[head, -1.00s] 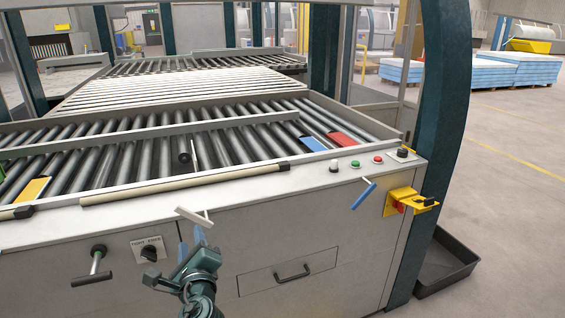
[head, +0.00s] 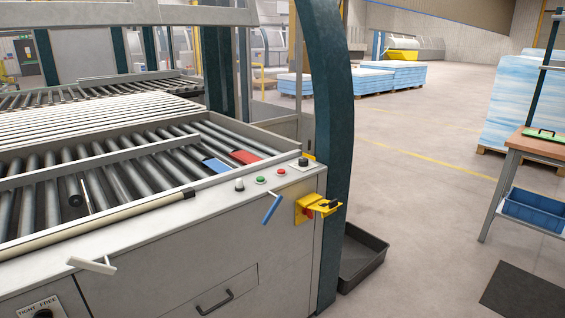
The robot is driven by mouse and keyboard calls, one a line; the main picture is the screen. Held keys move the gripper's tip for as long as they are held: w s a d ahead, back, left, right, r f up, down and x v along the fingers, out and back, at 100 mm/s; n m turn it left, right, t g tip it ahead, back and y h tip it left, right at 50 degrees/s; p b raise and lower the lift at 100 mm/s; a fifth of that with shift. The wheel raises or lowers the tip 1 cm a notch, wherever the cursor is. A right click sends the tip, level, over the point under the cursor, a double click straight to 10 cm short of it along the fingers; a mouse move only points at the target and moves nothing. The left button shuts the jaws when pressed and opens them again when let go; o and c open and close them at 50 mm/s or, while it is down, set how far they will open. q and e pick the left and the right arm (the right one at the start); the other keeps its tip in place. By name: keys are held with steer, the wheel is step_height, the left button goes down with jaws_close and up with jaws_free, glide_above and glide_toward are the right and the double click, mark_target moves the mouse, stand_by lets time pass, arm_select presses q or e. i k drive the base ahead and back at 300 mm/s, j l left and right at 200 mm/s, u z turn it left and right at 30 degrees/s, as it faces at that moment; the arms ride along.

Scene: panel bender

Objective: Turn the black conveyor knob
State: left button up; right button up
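A black knob (head: 303,162) sits on a small pale plate at the right end of the machine's top ledge. A second black knob (head: 44,314), a selector under the label "TIGHT FREE", is cut off at the bottom left edge. The frames do not show which of them is the conveyor knob. A small pale and dark control (head: 239,184), a green button (head: 260,180) and a red button (head: 281,172) line the ledge left of the plate. Neither of my grippers is in view.
A blue lever (head: 272,208), a white lever (head: 92,265) and a yellow bracket (head: 318,206) with a red part stick out from the machine front. A dark floor tray (head: 362,258) lies beside the teal post. Open floor stretches right to a workbench (head: 515,150).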

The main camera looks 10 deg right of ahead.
mark_target(302, 161)
steer(key=i+l+u, duration=0.15)
steer(key=l, duration=0.2)
steer(key=i+l+u, duration=0.1)
steer(key=l, duration=0.25)
steer(key=i+l+u, duration=0.25)
steer(key=i+l, duration=0.15)
steer(key=l, duration=0.35)
steer(key=i+l+u, duration=0.15)
steer(key=l, duration=0.25)
steer(key=l+u, duration=0.15)
steer(key=l, duration=0.25)
steer(key=i, duration=0.05)
